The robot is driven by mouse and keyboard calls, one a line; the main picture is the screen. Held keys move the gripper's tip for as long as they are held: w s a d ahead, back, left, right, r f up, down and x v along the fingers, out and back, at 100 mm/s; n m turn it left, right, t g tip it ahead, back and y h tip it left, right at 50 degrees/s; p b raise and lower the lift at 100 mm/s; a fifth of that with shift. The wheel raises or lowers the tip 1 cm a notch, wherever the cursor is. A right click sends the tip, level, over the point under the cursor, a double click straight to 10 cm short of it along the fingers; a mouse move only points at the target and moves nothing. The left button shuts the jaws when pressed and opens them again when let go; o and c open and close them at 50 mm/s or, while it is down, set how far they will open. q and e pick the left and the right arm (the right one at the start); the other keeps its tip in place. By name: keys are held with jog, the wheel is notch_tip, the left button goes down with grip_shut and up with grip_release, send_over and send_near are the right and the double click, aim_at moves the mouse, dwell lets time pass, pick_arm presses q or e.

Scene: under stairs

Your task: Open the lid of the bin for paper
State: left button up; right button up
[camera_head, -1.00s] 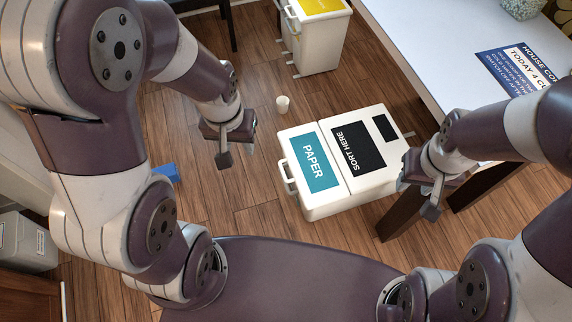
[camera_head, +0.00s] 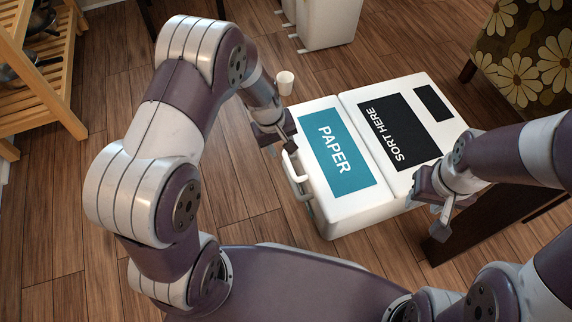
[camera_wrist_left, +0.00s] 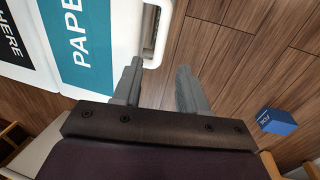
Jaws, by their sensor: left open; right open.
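The white bin for paper (camera_head: 332,218) stands on the wood floor, with a teal PAPER label (camera_head: 335,150) on its shut lid. A white loop handle (camera_head: 297,178) sticks out on its left side. My left gripper (camera_head: 275,142) is open and empty, just behind and left of the handle in the head view. In the left wrist view its two fingers (camera_wrist_left: 160,85) point toward the handle (camera_wrist_left: 157,38), which shows just ahead of them; I see no contact. My right gripper (camera_head: 438,207) hangs at the bin's right front, open and empty.
The SORT HERE panel (camera_head: 400,130) adjoins the PAPER lid. A white cup (camera_head: 285,82) stands on the floor behind my left gripper. A white bin (camera_head: 328,22) stands at the back, a wooden shelf (camera_head: 62,75) at left. A blue box (camera_wrist_left: 278,121) lies on the floor.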

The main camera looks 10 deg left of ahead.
aim_at(287, 161)
pick_arm(q)
jog(key=f+b, duration=0.1)
jog(key=f, duration=0.1)
jog(key=f+b, duration=0.1)
jog(key=f, duration=0.1)
jog(key=d+f+b, duration=0.1)
jog(key=f, duration=0.2)
jog(key=shift+w+f+b, duration=0.1)
jog(key=shift+w+b, duration=0.25)
jog(key=shift+w, duration=0.05)
jog(key=shift+d, duration=0.1)
pick_arm(e)
notch_tip(287, 161, down, 5)
pick_arm(q)
grip_shut()
pick_arm(e)
jog(key=shift+r, duration=0.1)
dwell(0.4)
